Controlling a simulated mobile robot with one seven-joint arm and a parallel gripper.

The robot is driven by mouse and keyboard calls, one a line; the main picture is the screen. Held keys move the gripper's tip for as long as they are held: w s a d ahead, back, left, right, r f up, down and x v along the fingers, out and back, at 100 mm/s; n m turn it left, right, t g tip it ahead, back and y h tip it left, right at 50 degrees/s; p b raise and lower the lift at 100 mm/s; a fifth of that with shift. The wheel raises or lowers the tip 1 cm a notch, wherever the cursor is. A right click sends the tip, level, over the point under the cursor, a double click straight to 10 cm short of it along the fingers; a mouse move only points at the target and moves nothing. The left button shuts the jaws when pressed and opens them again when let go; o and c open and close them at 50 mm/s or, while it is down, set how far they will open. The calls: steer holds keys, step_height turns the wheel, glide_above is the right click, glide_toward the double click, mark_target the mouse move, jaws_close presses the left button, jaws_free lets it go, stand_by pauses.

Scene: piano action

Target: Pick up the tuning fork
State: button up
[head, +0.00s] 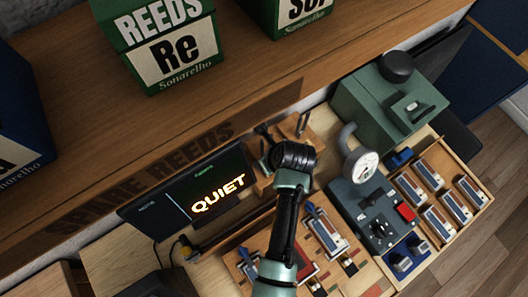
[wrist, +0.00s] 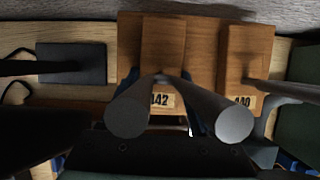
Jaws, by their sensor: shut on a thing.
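A grey metal tuning fork (wrist: 215,112) stands at the wooden block labelled 442 in the wrist view, its two round-ended tines pointing towards the camera. My gripper (wrist: 161,78) is shut on this fork near where the tines meet; the tines partly hide the fingers. I cannot tell whether the fork is clear of its block. A second fork (wrist: 285,90) is at the block labelled 440 to the right. In the head view, my gripper (head: 266,144) is over the wooden fork stand (head: 318,126), partly hidden by my wrist, and the second fork (head: 302,123) shows behind it.
A screen reading QUIET (head: 218,192) stands left of my gripper. A round gauge (head: 365,165) and a green machine (head: 388,105) are to the right. The wooden shelf (head: 265,68) with reed boxes runs behind. Trays of small parts (head: 462,220) crowd the bench's right side.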

jaws_close()
